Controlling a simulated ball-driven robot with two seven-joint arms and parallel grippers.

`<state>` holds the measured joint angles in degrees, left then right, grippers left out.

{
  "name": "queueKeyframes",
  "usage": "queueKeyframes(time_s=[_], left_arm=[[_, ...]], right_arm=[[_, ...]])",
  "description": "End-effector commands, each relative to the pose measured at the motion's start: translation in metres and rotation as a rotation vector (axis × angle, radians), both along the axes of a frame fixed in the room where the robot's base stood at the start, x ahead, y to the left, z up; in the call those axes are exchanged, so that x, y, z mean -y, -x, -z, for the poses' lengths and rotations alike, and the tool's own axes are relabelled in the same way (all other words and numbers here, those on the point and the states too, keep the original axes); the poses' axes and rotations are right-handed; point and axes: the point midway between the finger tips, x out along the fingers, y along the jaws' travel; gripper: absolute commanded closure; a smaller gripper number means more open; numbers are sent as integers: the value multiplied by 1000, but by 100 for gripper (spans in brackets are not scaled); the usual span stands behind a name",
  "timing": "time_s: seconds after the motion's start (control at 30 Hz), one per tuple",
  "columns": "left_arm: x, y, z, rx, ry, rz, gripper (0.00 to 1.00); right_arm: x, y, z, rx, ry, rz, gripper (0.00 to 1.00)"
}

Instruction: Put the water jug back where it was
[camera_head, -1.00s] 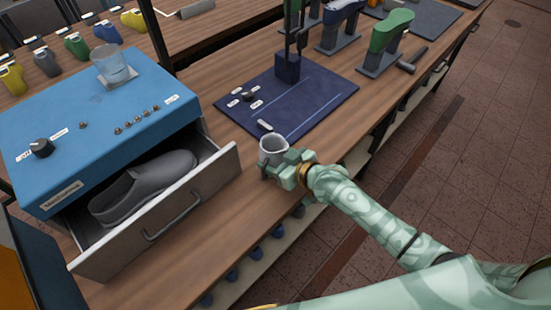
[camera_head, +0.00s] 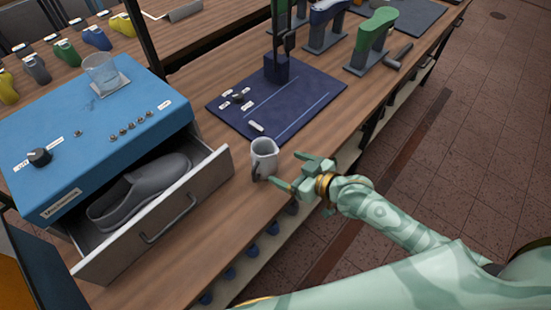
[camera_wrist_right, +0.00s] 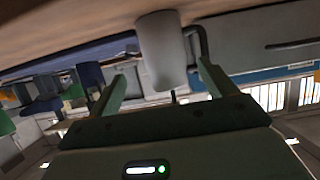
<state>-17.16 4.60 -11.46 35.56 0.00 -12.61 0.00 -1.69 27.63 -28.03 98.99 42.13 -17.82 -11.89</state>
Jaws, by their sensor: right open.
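The water jug (camera_head: 264,158) is a small pale grey jug standing upright on the wooden bench, between the open drawer and the dark blue mat. My right gripper (camera_head: 296,174) is just right of the jug, apart from it, with its fingers spread and empty. My left gripper is not in view.
A blue machine (camera_head: 70,125) with a glass beaker (camera_head: 101,74) on top stands at the left. Its open drawer (camera_head: 160,222) holds a grey shoe (camera_head: 140,188). The dark blue mat (camera_head: 290,100) carries an upright tool. Bare bench lies in front of the jug.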

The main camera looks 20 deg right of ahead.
Motion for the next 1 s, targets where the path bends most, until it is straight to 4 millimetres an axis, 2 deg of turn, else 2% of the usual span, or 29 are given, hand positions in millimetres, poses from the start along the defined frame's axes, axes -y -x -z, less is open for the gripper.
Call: queueKeyframes(time_s=[0.1, 0.23, 1.0], left_arm=[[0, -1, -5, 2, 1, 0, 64], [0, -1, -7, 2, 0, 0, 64], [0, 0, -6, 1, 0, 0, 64]], right_arm=[[11, 15, -8, 1, 1, 1, 16], [15, 23, -12, 1, 1, 0, 16], [16, 24, -12, 1, -1, 0, 16]])
